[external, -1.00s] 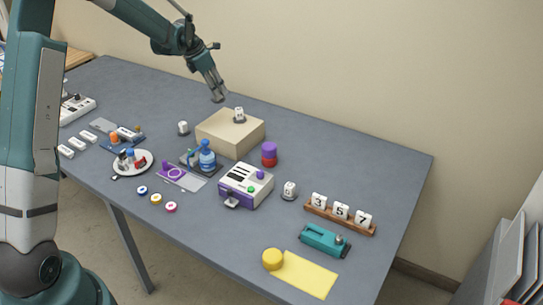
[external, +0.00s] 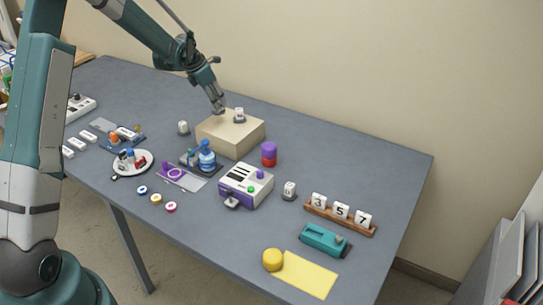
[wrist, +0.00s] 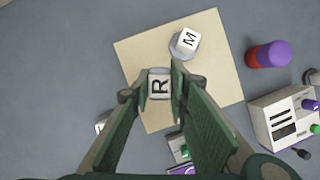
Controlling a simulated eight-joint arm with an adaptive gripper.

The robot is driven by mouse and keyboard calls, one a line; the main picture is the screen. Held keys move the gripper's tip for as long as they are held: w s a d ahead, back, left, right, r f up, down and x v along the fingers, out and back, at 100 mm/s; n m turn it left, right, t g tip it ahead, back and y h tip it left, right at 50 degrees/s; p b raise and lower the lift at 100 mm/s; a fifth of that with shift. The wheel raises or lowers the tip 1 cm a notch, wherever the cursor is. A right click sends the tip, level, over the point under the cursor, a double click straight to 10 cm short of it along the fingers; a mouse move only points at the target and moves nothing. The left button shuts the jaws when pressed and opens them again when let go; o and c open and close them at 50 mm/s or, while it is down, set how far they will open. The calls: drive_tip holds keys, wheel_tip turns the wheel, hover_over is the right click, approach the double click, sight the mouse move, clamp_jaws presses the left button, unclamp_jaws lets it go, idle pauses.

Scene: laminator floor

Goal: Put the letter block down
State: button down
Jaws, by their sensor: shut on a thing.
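My gripper (external: 219,109) is over the back left part of the tan box (external: 228,145). In the wrist view its fingers (wrist: 160,85) are closed around a white letter block marked R (wrist: 159,84), with the box top (wrist: 132,50) beneath it. I cannot tell whether the R block touches the box. A second white block, marked M (wrist: 188,38), stands on a grey round base near the box's back edge. It also shows in the external view (external: 239,114), just right of my gripper.
A small white block on a grey base (external: 183,127) stands left of the box. A purple and red cylinder (external: 268,154) stands to its right. The box top's front part is clear.

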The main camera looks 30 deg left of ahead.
drive_tip(key=shift+f, duration=0.2)
drive_tip(key=shift+f, duration=1.9)
drive_tip(key=shift+f, duration=0.15)
drive_tip(key=c, duration=2.2)
unclamp_jaws()
drive_tip(key=shift+r, duration=0.2)
drive_tip(key=v, duration=1.2)
drive_tip(key=shift+s, duration=0.1)
